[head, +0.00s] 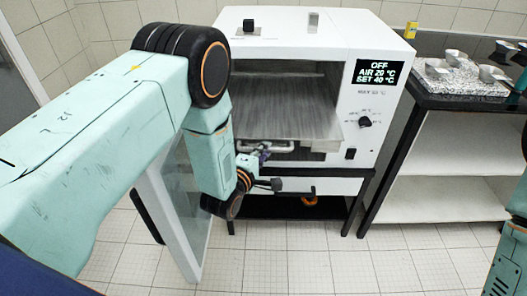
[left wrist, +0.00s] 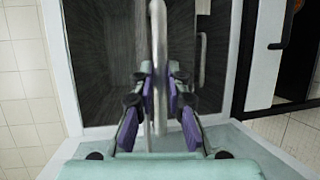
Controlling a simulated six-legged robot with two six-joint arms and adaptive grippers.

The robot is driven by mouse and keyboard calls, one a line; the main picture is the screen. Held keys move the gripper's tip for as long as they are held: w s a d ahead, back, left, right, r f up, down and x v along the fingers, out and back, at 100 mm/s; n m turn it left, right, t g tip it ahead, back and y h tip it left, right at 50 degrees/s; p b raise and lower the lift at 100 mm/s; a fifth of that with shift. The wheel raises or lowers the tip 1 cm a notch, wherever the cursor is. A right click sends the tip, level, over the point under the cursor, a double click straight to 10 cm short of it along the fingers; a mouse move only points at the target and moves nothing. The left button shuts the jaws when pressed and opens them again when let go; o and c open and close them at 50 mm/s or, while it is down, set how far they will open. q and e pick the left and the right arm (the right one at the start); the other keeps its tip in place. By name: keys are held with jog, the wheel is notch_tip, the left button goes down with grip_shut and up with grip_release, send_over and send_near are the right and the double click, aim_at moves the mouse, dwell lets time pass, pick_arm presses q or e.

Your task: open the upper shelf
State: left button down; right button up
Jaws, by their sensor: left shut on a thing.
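The white cabinet (head: 385,60) stands open at the front. Its upper shelf (head: 290,105) is a grey metal sheet inside the opening, with a pale bar handle (head: 280,148) at its front edge. My left gripper (head: 262,154) is at the left part of this handle, shut on it. In the left wrist view, the handle (left wrist: 158,50) runs between the purple pads of my left gripper (left wrist: 159,110), with a dark grey surface behind it. My left forearm hides the left side of the opening. My right gripper is not in view.
The cabinet's glazed door (head: 185,215) hangs open at the left, close to my left arm. A second handle (left wrist: 202,60) shows in the left wrist view. At the right, a shelf unit (head: 440,150) carries metal pieces on a speckled slab (head: 465,82). Tiled floor lies clear in front.

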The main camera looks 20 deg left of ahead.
pick_arm(q)
jog(key=c, duration=1.3)
grip_release()
jog(key=shift+c, duration=0.2)
jog(key=v, duration=1.2)
